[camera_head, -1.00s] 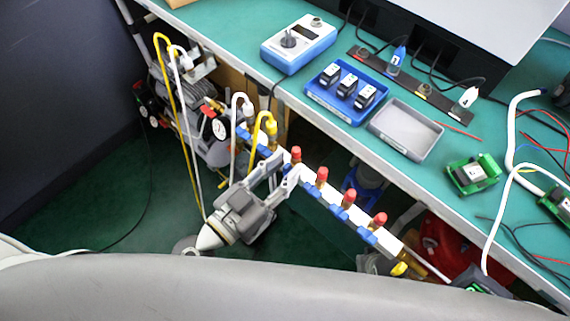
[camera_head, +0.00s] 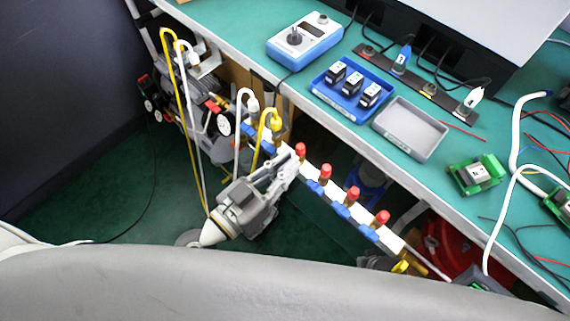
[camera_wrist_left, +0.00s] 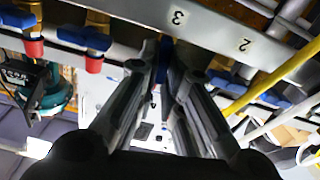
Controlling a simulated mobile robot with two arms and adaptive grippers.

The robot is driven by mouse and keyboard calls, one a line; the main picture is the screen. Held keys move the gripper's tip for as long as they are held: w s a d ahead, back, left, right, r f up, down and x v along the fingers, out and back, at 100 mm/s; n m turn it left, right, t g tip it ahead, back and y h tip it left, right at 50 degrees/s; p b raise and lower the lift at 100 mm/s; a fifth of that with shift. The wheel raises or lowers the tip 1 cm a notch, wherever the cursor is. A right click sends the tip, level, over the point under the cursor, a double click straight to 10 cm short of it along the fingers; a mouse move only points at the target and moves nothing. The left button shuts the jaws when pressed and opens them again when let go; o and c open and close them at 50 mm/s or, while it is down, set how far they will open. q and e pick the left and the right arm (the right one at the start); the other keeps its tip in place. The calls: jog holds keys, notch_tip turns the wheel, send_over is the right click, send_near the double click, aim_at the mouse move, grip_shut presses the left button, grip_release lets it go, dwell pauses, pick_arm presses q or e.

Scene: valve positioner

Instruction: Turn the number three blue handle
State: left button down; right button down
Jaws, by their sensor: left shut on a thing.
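The white manifold bar (camera_head: 327,185) runs diagonally below the bench edge, with red caps and blue handles along it. In the left wrist view, a label "3" (camera_wrist_left: 178,18) is on the bar. The number three blue handle (camera_wrist_left: 166,52) stands upright in that view between the fingertips beside this label. My left gripper (camera_head: 289,165) reaches the bar from the lower left and is shut on this handle; it also shows in the left wrist view (camera_wrist_left: 165,68). The handle is mostly hidden by the fingers in the head view. My right gripper is not in view.
Neighbouring blue handles (camera_head: 340,210) and red caps (camera_head: 326,171) sit close along the bar. Yellow (camera_head: 178,105) and white hoses loop near my left gripper. The green bench (camera_head: 235,35) overhangs behind, with a blue tray (camera_head: 318,92) and a grey tray (camera_head: 437,140) on it.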

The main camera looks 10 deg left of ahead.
pick_arm(q)
jog(key=c, duration=1.6)
grip_release()
jog(key=shift+o, duration=0.2)
jog(key=v, duration=1.2)
